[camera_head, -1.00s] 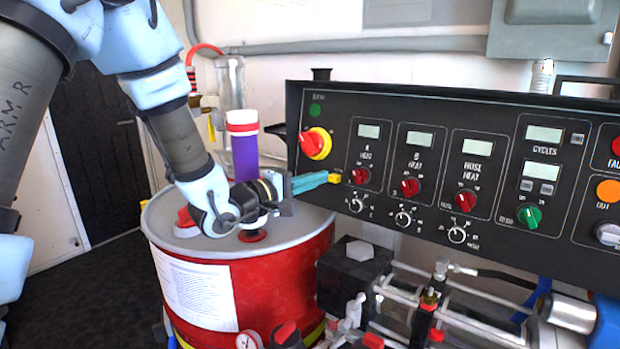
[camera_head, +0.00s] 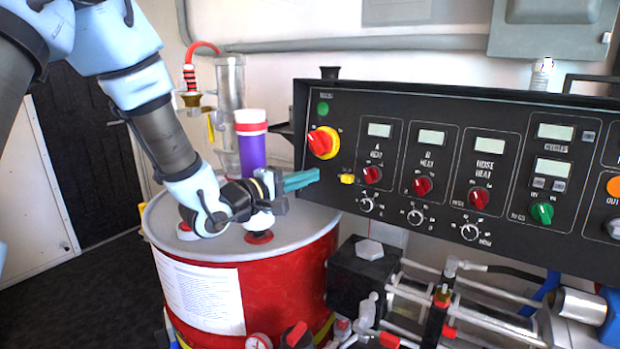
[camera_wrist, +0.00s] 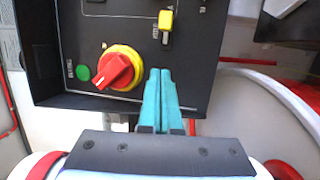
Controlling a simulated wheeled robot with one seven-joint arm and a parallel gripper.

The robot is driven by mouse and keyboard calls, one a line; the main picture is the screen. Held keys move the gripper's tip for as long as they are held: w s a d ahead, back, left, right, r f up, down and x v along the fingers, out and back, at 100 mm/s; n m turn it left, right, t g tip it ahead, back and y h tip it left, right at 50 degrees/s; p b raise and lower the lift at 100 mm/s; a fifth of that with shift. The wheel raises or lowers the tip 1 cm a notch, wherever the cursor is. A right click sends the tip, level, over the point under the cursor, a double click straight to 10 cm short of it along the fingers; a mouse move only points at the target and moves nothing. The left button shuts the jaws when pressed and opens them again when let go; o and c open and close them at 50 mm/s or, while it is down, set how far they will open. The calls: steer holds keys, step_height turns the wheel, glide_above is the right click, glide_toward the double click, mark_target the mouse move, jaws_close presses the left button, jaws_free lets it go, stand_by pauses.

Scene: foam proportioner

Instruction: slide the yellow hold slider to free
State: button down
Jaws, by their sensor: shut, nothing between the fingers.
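The yellow hold slider (camera_head: 347,178) sits low on the black control panel, below the red and yellow rotary switch. It also shows in the wrist view (camera_wrist: 166,21), near the top, with a small pale slot mark beside it. My gripper (camera_head: 318,175) has teal fingers, held together and empty. They point at the panel just left of the slider in the head view, with a small gap between. In the wrist view the fingertips (camera_wrist: 160,72) are below the slider and apart from it, right of the rotary switch. I cannot read the slider's labels.
The red rotary switch (camera_head: 322,143) on its yellow plate is close to the fingers. A red A heat knob (camera_head: 372,174) lies right of the slider. A red drum (camera_head: 285,267) stands under my wrist, with a purple cylinder (camera_head: 251,152) behind.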

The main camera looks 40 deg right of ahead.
steer(key=a+b, duration=0.2)
steer(key=a, duration=0.6)
steer(key=shift+s+a, duration=0.15)
steer(key=shift+a, duration=0.15)
